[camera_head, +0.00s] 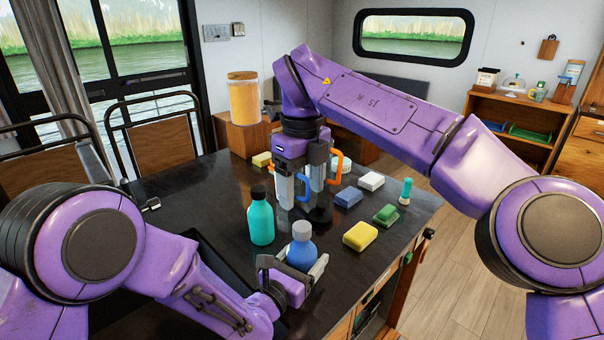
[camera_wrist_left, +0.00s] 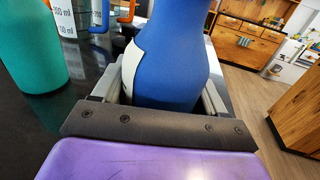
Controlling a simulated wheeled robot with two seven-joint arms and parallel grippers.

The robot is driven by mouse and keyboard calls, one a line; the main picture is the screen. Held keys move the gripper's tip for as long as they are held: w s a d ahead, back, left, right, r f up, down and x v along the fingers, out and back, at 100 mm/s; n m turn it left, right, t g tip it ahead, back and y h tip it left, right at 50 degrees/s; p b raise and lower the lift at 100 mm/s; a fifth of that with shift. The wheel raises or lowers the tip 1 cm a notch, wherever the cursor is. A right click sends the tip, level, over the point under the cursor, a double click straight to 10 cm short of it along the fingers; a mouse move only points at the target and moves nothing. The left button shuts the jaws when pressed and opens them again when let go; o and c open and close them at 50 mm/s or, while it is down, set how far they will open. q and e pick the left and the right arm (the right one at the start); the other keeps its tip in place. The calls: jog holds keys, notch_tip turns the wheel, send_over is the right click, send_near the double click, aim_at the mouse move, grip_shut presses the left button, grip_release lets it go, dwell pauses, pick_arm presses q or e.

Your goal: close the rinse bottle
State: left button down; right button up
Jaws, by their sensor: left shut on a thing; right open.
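A squat blue bottle (camera_head: 301,252) with a rounded grey-blue top (camera_head: 302,231) stands upright near the counter's front edge. My left gripper (camera_head: 292,272) is shut around its lower body. In the left wrist view the blue bottle (camera_wrist_left: 172,60) fills the space between the fingers, with a pale label on its left; its top is out of frame. A teal bottle (camera_head: 261,222) with a black cap stands just left and behind. My right gripper (camera_head: 303,185) points down behind the blue bottle, open, among measuring cups; its fingertips are hard to separate from them.
Measuring cups with blue and orange handles (camera_head: 337,166) stand around the right gripper. An orange jar (camera_head: 243,100) stands at the back.

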jog(key=shift+r, duration=1.65)
pick_arm(q)
grip_release()
jog(key=shift+s+a, duration=0.1)
pick_arm(e)
jog(key=shift+f, duration=0.1)
pick_arm(q)
jog(key=b+v, duration=0.2)
jog(key=v, duration=0.8)
jog(key=shift+b, duration=0.4)
pick_arm(e)
notch_tip(320, 180, down, 3)
jog(key=shift+r, duration=0.15)
pick_arm(q)
jog(key=shift+s+a, duration=0.1)
jog(key=shift+s, duration=0.05)
jog(key=shift+r, duration=0.1)
